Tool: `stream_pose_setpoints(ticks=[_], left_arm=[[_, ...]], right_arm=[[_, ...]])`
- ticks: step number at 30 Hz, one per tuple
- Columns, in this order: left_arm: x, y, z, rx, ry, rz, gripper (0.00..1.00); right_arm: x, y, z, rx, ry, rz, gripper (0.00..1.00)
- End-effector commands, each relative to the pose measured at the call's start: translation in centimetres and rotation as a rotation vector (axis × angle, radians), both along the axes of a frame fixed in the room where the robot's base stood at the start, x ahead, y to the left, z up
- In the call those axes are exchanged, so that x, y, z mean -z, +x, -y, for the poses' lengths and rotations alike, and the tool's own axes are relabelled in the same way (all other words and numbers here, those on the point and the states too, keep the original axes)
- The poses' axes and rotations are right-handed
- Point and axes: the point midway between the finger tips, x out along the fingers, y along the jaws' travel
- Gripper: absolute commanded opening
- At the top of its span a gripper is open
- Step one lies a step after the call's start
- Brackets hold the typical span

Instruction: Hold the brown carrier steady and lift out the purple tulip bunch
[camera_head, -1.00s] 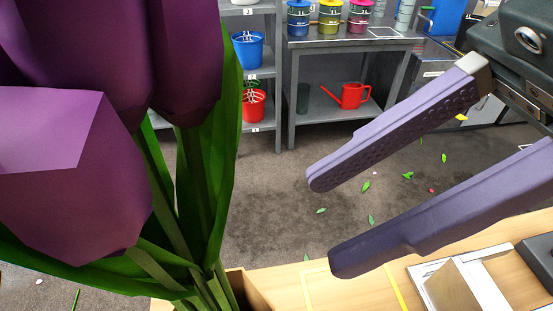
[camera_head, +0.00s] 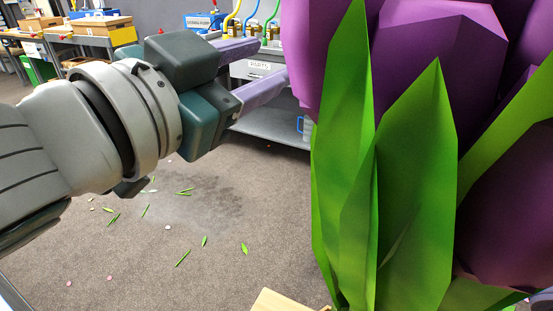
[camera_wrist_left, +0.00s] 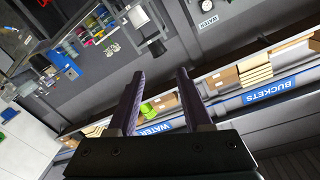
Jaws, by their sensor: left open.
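The purple tulip bunch (camera_head: 400,170) fills the right half of the head view, very close, with big purple blooms above broad green leaves. Its lower stems are cut off by the frame's bottom edge. My left gripper (camera_head: 274,58) is left of the blooms, its two purple fingers spread and pointing right. The fingertips are near the bunch's left outline; I cannot tell their distance in depth. In the left wrist view the open fingers (camera_wrist_left: 160,76) have nothing between them. The brown carrier cannot be made out. My right gripper is out of view.
A light wooden corner (camera_head: 285,302) shows at the bottom; I cannot tell what it belongs to. The grey floor (camera_head: 220,225) has scattered leaves and petals. A grey shelf unit (camera_head: 270,122) and workbenches with boxes (camera_head: 90,28) stand behind.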

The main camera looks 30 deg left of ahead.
Motion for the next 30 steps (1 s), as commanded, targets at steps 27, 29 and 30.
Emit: stream_pose_setpoints(ticks=[27, 29, 30], left_arm=[[15.4, -12.9, 3.2, 1.332, 0.814, -0.855, 0.5], [15.4, -13.2, 3.1, 1.289, 0.788, -0.923, 0.5], [15.4, -13.3, 3.0, 1.263, 0.772, -0.958, 0.5]], right_arm=[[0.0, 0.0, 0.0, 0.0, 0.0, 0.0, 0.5], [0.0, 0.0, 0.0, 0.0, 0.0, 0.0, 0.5], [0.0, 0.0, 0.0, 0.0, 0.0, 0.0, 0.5]])
